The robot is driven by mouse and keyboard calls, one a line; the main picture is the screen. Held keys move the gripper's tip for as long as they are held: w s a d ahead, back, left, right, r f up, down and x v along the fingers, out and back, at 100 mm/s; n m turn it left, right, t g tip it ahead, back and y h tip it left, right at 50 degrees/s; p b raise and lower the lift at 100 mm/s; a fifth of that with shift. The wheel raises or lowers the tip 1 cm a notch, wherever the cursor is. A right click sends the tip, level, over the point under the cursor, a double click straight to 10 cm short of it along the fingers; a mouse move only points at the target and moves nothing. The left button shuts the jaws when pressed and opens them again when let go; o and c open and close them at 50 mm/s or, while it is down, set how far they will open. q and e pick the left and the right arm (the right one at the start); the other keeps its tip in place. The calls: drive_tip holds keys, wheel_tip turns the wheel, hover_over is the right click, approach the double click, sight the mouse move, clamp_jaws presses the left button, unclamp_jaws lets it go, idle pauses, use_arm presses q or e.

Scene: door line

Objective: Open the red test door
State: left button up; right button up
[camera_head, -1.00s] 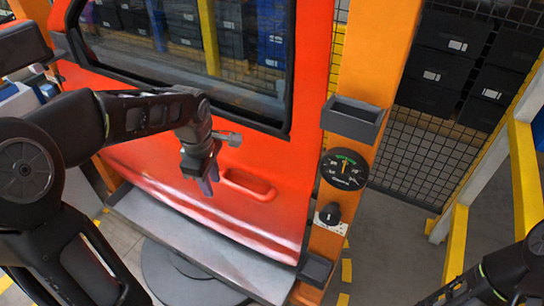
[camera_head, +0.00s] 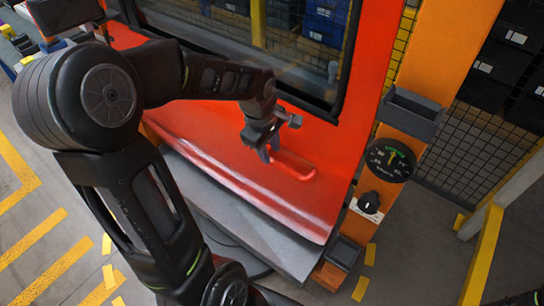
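The red test door (camera_head: 362,95), with a dark-framed window in its upper part, stands beside an orange post (camera_head: 450,45). Whether it is fully shut against the post I cannot tell. Its red pull handle (camera_head: 292,166) is low on the panel, near the right edge. My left gripper (camera_head: 267,153) points down at the left end of this handle and overlaps it in the picture. Contact and the finger gap are not clear, and the gripper hides the handle's left end. My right gripper is not in view.
The post carries a grey tray (camera_head: 412,113), a round gauge (camera_head: 391,160), a black knob (camera_head: 369,202) and a lower small bin (camera_head: 343,252). A grey sill (camera_head: 225,210) runs below the door. Mesh fencing with dark bins stands at right. Yellow-striped floor at lower left is clear.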

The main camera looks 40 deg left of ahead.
sight(272, 160)
use_arm(q)
drive_tip(key=shift+w+f, duration=0.2)
drive_tip(key=shift+f, duration=0.9)
drive_tip(key=shift+w+f, duration=0.2)
drive_tip(key=shift+f, duration=0.9)
drive_tip(key=shift+c, duration=0.3)
clamp_jaws()
